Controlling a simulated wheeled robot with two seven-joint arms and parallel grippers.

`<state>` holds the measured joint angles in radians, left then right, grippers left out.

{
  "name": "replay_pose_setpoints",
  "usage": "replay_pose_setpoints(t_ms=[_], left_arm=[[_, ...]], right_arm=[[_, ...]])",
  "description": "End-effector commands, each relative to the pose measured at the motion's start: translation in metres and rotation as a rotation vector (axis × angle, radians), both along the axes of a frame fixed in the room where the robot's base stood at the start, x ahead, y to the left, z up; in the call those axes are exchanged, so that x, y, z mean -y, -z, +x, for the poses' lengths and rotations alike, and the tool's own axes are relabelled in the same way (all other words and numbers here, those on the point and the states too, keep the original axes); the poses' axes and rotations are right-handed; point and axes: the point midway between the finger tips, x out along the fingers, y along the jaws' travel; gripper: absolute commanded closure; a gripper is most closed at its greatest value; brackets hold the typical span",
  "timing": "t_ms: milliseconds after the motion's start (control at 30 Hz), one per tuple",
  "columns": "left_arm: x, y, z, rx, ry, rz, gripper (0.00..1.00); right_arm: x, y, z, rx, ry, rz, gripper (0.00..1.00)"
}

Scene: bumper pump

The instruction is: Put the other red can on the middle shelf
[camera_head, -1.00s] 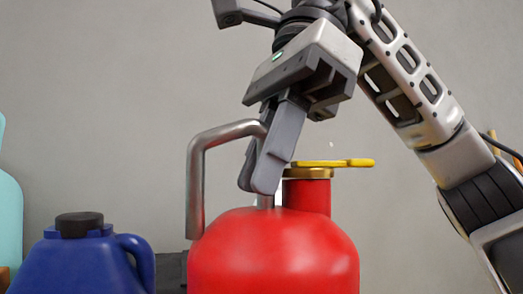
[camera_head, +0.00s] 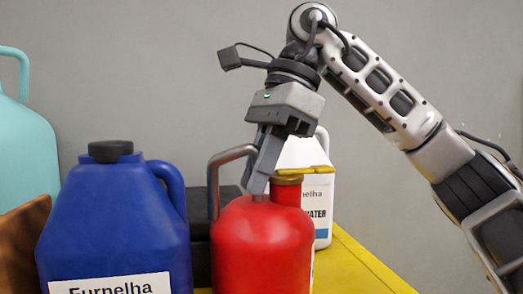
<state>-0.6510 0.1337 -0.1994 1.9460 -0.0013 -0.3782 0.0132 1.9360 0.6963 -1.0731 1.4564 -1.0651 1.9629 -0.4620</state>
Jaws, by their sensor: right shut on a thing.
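The red can (camera_head: 262,250) is a rounded metal can with a grey tube handle, a brass-coloured collar and a yellow cap piece. It stands upright at the middle of the head view, above or on a yellow surface; I cannot tell whether it touches, as its base is out of frame. My right gripper (camera_head: 257,184) points down from above and is shut on the can's handle, left of the neck. The fingers hide part of the handle. My left gripper is not in view. No second red can shows.
A blue jug (camera_head: 115,225) stands close on the left, with a teal container (camera_head: 25,150) and a brown object (camera_head: 22,245) beyond. A dark box (camera_head: 199,235) is just left of the can. A white labelled jug (camera_head: 322,205) stands behind it. The yellow surface (camera_head: 365,268) is clear at right.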

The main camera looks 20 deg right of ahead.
Motion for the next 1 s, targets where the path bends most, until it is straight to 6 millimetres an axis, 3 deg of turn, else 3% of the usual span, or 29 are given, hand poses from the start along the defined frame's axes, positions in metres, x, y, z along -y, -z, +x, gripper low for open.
replay_pose_setpoints(t_ms=[200, 667, 700, 733, 1000], left_arm=[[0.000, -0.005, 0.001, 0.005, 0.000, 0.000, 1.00], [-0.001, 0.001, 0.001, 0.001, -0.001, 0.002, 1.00], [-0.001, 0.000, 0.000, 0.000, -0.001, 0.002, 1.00], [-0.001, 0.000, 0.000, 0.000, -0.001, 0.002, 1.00], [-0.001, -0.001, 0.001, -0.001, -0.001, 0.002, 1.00]], right_arm=[[0.000, 0.018, -0.001, 0.003, -0.001, 0.004, 1.00], [0.000, 0.025, -0.002, 0.003, -0.002, 0.004, 1.00], [0.000, 0.026, -0.001, -0.001, -0.002, -0.001, 0.75], [0.000, 0.026, -0.001, -0.002, -0.002, -0.002, 0.67], [0.000, 0.026, -0.001, -0.001, -0.002, -0.001, 0.65]])
